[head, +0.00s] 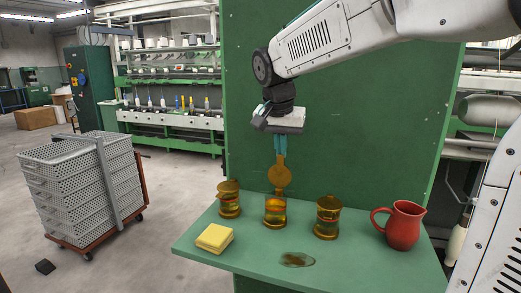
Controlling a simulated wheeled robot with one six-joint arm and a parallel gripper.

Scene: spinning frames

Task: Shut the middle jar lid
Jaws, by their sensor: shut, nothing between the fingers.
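Three amber jars stand in a row on the green shelf. The middle jar (275,213) has its round lid (279,178) standing up above its back side, so it is open. The left jar (229,202) and the right jar (327,218) have their lids down on top. My gripper (281,153) points down above the middle jar, with its teal fingers shut and empty. The fingertips are at the top of the raised lid or just behind it. I cannot tell whether they touch it.
A yellow sponge-like block (215,238) lies at the front left of the green shelf (204,260). A red pitcher (403,226) stands at the right. A green panel (350,130) rises behind the jars.

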